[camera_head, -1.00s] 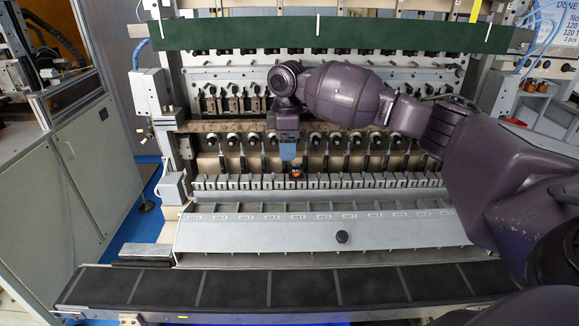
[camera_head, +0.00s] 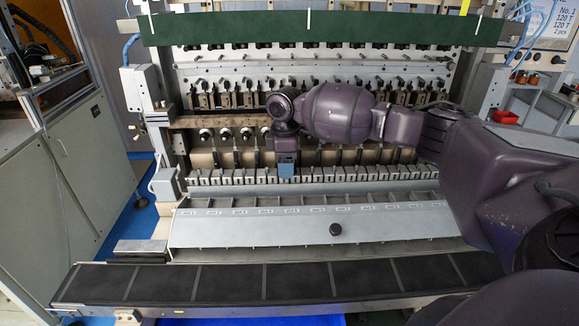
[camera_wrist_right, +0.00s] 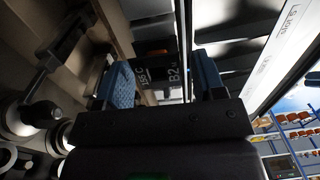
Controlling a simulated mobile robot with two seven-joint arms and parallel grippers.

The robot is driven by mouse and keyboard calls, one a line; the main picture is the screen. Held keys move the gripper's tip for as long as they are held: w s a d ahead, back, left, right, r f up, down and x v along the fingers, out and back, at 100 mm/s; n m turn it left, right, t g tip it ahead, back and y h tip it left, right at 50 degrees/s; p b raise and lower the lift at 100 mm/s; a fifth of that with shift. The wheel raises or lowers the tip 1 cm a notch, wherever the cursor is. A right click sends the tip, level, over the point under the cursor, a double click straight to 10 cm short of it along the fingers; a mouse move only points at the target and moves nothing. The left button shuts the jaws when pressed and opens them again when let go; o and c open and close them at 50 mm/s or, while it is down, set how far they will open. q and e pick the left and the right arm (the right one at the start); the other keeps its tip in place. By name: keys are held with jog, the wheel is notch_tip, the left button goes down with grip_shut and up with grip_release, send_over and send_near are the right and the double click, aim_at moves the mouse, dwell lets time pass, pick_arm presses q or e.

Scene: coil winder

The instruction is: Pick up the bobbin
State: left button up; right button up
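My right gripper (camera_head: 285,172) points down in front of the winder's row of metal blocks, with blue fingertips low in the head view. In the right wrist view my right gripper (camera_wrist_right: 165,82) has its two blue fingers apart. A dark block-like thing with white lettering (camera_wrist_right: 158,68), likely the bobbin, lies between or just beyond them. A gap seems to show at the right finger; contact on the left is unclear. In the head view the gripper hides it. My left gripper is not in view.
The winder's row of metal blocks (camera_head: 345,174) runs left and right of the gripper. Below it are a sloped grey panel (camera_head: 270,229) with a black knob (camera_head: 335,229) and a dark belt-like strip (camera_head: 230,283). A green bar (camera_head: 230,28) spans the top. Cabinets stand at left.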

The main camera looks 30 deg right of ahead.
jog(key=c, duration=0.8)
jog(key=shift+r, duration=0.5)
notch_tip(320, 180, up, 3)
jog(key=shift+f, duration=0.1)
jog(key=s+a, duration=0.3)
jog(key=s, duration=0.2)
jog(key=s+a, duration=0.3)
jog(key=s, duration=0.2)
jog(key=s+a, duration=0.3)
jog(key=s, duration=0.2)
jog(key=shift+s+a+f, duration=0.15)
jog(key=shift+s+a, duration=0.05)
